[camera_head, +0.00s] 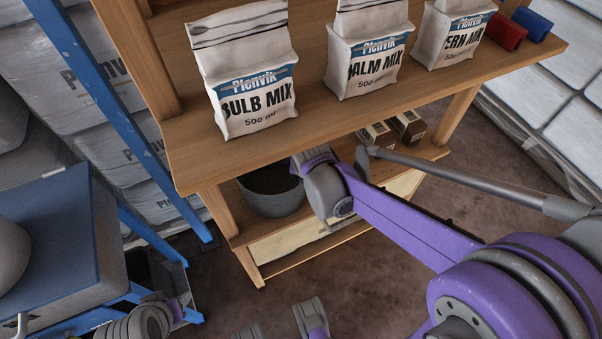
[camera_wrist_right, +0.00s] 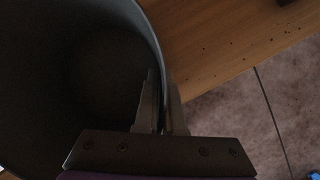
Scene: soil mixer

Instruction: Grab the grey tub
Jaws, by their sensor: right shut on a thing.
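The grey tub (camera_head: 272,198) stands on the lower shelf of the wooden bench, under the left part of its top. It is upright and open, with a dark inside. The right wrist view looks down into the tub (camera_wrist_right: 85,75). My right gripper (camera_wrist_right: 162,100) is shut on the tub's wall at the rim, one finger inside and one outside. In the head view my right arm reaches in from the right, and its wrist hides the fingers and the tub's right edge. My left gripper cannot be made out.
Bulb mix (camera_head: 253,100), palm mix (camera_head: 368,65) and fern mix (camera_head: 455,38) bags stand on the bench top (camera_head: 330,118) above the tub. Small dark boxes (camera_head: 407,125) sit right on the lower shelf. A blue frame (camera_head: 110,105) stands at left.

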